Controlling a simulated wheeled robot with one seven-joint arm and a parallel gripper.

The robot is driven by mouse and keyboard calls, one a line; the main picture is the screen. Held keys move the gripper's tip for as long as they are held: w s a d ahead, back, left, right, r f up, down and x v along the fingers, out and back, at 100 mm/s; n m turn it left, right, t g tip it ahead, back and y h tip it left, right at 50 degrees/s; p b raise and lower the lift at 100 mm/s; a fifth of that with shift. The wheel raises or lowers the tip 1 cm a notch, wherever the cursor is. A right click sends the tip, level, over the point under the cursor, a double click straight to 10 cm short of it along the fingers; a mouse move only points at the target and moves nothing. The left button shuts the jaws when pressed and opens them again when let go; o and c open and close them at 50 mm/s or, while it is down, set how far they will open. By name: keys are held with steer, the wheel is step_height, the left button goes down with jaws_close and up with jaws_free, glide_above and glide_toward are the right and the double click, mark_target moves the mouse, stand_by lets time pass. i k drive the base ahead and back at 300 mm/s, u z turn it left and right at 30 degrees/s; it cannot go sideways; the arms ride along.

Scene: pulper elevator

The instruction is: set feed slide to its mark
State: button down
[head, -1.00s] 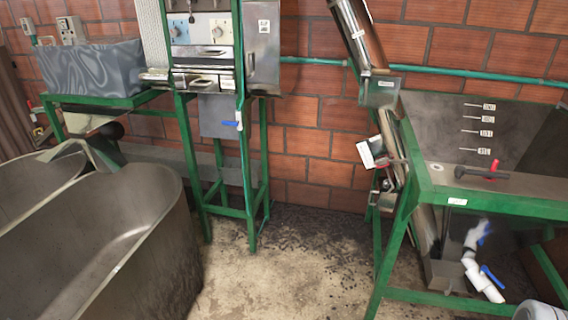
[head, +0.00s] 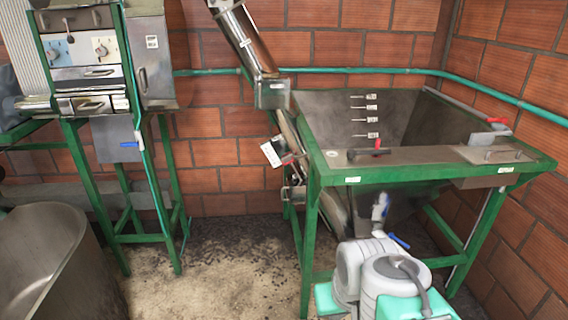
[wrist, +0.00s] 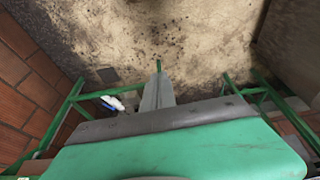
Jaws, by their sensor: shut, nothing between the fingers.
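No part in view is clearly labelled as the feed slide. A green-framed metal hopper (head: 462,168) stands right of centre in the head view. A small red handle on a dark bar (head: 377,148) lies at its left rim, and a second red handle (head: 497,121) is at its right rim. Dashes with small white labels (head: 368,107) run down its inner wall. The pulper (head: 84,60) with dials and drawer-like fronts is at the left. My gripper (wrist: 158,88) shows in the wrist view, shut and empty, pointing over the floor.
A steep feed tube (head: 247,42) stands left of the hopper. A metal tub (head: 40,255) is at lower left. A blue-handled valve (wrist: 113,103) shows left of my gripper in the wrist view. Bare floor (head: 225,265) lies between tub and hopper.

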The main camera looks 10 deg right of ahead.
mark_target(290, 157)
steer(key=z, duration=0.5)
steer(key=k, duration=0.6)
steer(key=z, duration=0.3)
steer(key=i, duration=1.5)
steer(key=u, duration=1.45)
steer(key=i, duration=0.95)
steer(key=u, duration=1.3)
steer(key=i, duration=0.15)
steer(key=u, duration=0.15)
